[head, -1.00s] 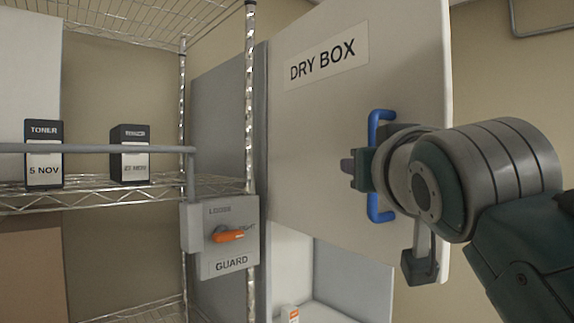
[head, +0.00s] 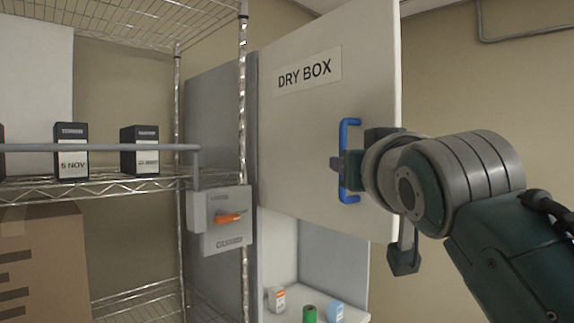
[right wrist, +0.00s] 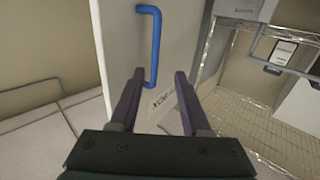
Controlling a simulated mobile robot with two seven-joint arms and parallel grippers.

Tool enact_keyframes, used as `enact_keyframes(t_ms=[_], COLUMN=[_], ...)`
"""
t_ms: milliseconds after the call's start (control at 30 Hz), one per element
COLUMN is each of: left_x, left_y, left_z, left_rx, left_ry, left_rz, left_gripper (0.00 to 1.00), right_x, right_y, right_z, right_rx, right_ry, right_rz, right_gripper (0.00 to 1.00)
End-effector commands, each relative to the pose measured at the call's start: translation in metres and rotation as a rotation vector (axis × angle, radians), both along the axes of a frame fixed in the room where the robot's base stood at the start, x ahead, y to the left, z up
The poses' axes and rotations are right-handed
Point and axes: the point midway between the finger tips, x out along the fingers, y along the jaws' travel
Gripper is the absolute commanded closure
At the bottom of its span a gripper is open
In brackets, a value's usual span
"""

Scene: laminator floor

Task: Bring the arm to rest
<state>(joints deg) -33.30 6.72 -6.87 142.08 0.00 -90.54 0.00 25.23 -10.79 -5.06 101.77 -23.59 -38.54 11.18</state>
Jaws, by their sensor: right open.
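My right gripper (head: 340,166) is in front of the blue handle (head: 349,132) of the white dry box door (head: 300,130). In the right wrist view its two fingers (right wrist: 157,76) are apart with nothing gripped. The lower end of the handle (right wrist: 155,45) shows between the fingers in that view; how close they are to it I cannot tell. The door stands open, with the box's inside showing below it. My right arm reaches in from the right, bent at the wrist. My left gripper is out of view.
A wire shelf (head: 110,186) with black toner boxes (head: 71,152) stands at the left. A grey guard switch box (head: 222,240) with an orange handle is at its post. Small containers, one green (head: 309,314), stand inside the dry box. A cardboard box (head: 45,262) is at lower left.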

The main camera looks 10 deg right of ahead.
Motion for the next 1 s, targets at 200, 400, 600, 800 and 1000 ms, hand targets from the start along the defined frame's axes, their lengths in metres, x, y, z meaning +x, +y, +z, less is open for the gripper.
enact_keyframes(t_ms=[200,400,600,800,1000], left_x=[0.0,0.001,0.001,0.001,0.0], left_y=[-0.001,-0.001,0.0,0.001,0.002], left_z=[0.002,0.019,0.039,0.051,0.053], left_rx=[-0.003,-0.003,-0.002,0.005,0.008], left_ry=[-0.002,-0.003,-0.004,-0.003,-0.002], left_rz=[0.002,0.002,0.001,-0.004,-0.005], left_gripper=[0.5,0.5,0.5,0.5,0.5], right_x=[-0.004,-0.061,-0.192,-0.308,-0.352], right_y=[-0.003,-0.024,-0.033,-0.03,-0.027], right_z=[-0.01,-0.097,-0.193,-0.225,-0.23], right_rx=[0.0,-0.005,-0.032,-0.065,-0.079], right_ry=[0.03,0.329,0.796,1.137,1.26], right_rz=[-0.003,-0.012,0.052,0.156,0.204], right_gripper=[0.53,0.53,0.53,0.53,0.53])
